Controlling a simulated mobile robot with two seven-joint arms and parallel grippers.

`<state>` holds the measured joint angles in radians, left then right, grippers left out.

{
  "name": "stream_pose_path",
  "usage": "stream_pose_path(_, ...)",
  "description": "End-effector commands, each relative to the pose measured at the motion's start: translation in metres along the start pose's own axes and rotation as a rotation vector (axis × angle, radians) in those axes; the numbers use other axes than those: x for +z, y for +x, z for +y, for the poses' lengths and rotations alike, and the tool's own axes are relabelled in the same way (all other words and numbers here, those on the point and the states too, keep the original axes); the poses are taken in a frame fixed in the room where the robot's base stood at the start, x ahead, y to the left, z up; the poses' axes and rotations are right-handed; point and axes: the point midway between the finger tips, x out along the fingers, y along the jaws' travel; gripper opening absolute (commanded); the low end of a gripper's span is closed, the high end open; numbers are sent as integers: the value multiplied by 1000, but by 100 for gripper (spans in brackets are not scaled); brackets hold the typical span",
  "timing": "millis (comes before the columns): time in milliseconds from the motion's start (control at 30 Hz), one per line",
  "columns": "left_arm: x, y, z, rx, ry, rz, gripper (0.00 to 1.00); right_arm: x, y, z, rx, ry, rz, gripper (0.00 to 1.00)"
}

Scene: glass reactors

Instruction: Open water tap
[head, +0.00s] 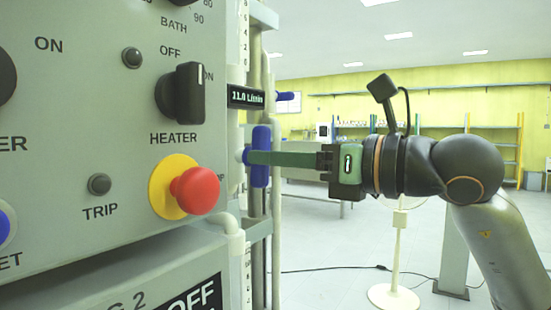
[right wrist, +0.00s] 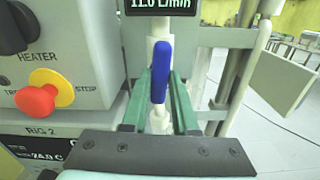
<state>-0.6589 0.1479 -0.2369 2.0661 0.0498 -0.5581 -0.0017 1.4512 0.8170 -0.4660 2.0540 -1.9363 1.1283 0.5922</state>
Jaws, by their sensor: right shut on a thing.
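The water tap has a blue handle (head: 261,140), standing upright on the white pipework at the right side of the reactor panel. It also shows in the right wrist view (right wrist: 161,68), slightly tilted, between the two green fingers. My right gripper (head: 256,158) reaches in from the right with its long green fingers at the handle's mid-height and is shut on it. The fingers hide part of the handle in the head view. A small display (head: 246,97) just above the tap reads about 11.0 L/min. My left gripper is out of view.
The grey panel (head: 120,130) is close on the left, with a red stop button (head: 195,190) and a black heater knob (head: 182,93) protruding. Another blue handle (head: 287,96) sits higher up. A white stand (head: 395,260) is on the open floor behind.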

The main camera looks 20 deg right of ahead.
Motion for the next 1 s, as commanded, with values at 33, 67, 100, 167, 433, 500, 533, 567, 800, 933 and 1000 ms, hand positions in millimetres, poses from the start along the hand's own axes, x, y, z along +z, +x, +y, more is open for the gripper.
stream_pose_path(33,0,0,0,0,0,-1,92,0,0,0,0,-6,1,0)
stream_pose_path(67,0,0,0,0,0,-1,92,0,0,0,0,-9,1,0)
stream_pose_path(100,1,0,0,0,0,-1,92,0,0,0,0,-12,1,0)
stream_pose_path(167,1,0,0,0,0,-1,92,0,0,0,0,-14,1,0)
stream_pose_path(433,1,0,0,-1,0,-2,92,0,0,0,0,-14,0,0)
stream_pose_path(500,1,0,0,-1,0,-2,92,0,0,0,0,-14,0,30)
stream_pose_path(533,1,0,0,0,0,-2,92,0,0,0,0,-13,0,33)
stream_pose_path(567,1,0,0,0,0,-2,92,0,0,0,0,-13,0,36)
stream_pose_path(800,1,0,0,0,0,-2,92,0,0,0,0,-13,0,57)
stream_pose_path(933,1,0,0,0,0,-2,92,0,0,0,0,-13,0,57)
stream_pose_path(1000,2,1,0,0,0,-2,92,0,-1,0,0,-13,0,57)
